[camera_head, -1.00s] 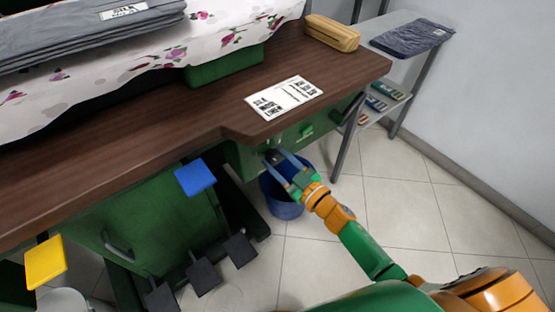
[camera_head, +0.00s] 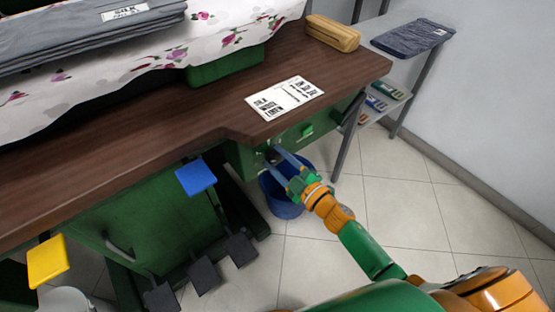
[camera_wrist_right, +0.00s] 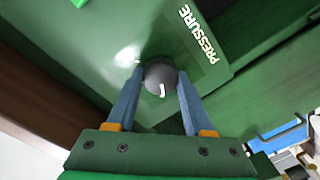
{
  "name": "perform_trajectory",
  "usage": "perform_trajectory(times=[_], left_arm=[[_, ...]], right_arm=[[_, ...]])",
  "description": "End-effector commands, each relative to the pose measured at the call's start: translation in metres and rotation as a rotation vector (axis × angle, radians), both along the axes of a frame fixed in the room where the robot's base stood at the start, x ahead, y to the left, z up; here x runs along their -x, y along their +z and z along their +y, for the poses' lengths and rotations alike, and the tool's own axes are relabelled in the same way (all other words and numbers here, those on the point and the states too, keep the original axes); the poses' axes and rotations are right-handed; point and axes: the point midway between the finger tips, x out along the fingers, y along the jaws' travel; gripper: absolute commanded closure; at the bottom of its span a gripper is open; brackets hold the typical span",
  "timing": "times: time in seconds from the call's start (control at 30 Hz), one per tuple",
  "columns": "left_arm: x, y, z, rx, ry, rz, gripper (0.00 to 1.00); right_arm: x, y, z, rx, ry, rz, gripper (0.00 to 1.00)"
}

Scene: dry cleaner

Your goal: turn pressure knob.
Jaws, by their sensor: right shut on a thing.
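The dark round pressure knob (camera_wrist_right: 160,76) sits on a green panel below the counter edge, next to white lettering that reads PRESSURE. A short white mark on its face points toward the bottom of the right wrist view. My right gripper (camera_wrist_right: 157,84) has its two blue fingers on either side of the knob and is shut on it. In the head view the right gripper (camera_head: 271,154) reaches the panel from the lower right, and its fingers partly hide the knob. My left gripper is not in view.
A blue bin (camera_head: 281,207) stands under the gripper. Black pedals (camera_head: 240,248) are at lower left.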

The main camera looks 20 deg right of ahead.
Motion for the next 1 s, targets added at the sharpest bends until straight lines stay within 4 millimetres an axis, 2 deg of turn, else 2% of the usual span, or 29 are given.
perform_trajectory(times=[0.4, 0.43, 0.5, 0.53, 0.83, 1.0], left_arm=[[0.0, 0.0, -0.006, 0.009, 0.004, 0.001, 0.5], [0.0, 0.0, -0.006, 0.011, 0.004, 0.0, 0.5], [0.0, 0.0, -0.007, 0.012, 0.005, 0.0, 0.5], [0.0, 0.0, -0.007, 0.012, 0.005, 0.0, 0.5], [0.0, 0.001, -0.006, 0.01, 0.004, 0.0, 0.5], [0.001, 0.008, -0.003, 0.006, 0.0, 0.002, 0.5]], right_arm=[[0.0, -0.001, 0.0, 0.011, -0.001, 0.0, 1.0], [0.0, -0.001, 0.0, 0.011, -0.001, 0.0, 0.4], [0.0, -0.001, 0.0, 0.009, -0.001, -0.001, 0.21], [0.0, -0.001, 0.0, 0.009, -0.001, -0.001, 0.18], [0.003, 0.0, -0.002, 0.008, -0.001, -0.001, 0.18], [0.036, 0.001, -0.014, 0.009, 0.0, 0.003, 0.18]])
